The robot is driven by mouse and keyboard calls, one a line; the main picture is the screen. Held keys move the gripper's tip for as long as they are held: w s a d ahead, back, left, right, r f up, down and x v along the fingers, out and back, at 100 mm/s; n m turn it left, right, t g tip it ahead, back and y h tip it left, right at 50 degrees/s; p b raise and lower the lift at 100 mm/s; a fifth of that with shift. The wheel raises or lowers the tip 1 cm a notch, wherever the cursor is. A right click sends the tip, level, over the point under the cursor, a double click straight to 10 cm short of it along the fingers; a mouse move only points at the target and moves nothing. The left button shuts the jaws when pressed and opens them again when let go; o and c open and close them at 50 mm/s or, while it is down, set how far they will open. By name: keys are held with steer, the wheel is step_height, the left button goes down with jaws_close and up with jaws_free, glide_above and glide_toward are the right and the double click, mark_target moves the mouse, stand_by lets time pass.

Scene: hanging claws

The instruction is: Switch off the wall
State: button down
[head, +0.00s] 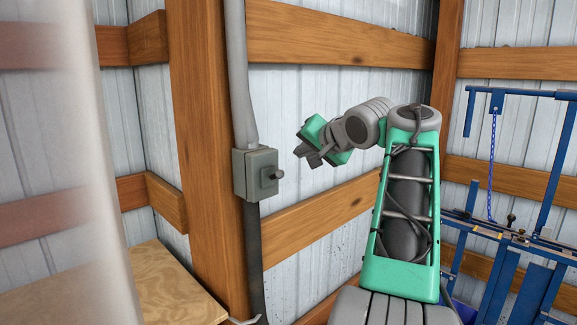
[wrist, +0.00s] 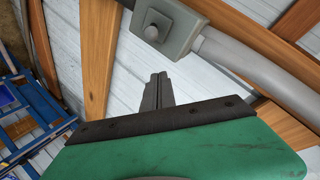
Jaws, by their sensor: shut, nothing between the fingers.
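A grey switch box (head: 256,173) is fixed to the wooden post, with a short knob-like lever (head: 274,174) on its face. The box also shows in the wrist view (wrist: 172,28), at the top, with its dark lever (wrist: 152,32) facing the camera. My gripper (head: 309,156) is to the right of the box in the head view, a little above the lever and apart from it. In the wrist view its fingers (wrist: 157,84) are together and empty, pointing up toward the box.
A grey conduit (head: 239,75) runs above the box, and a dark cable (head: 254,255) runs below it. A wooden bench (head: 170,285) stands at lower left. A blue metal frame with a chain (head: 493,165) stands at right. A blurred pale pole fills the left foreground.

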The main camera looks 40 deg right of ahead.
mark_target(276, 176)
steer(key=w+a+f, duration=0.1)
steer(key=f, duration=0.1)
steer(key=w+a+f, duration=0.1)
steer(key=w+f, duration=0.1)
steer(key=shift+a, duration=0.15)
steer(key=shift+f, duration=0.1)
stand_by(0.3)
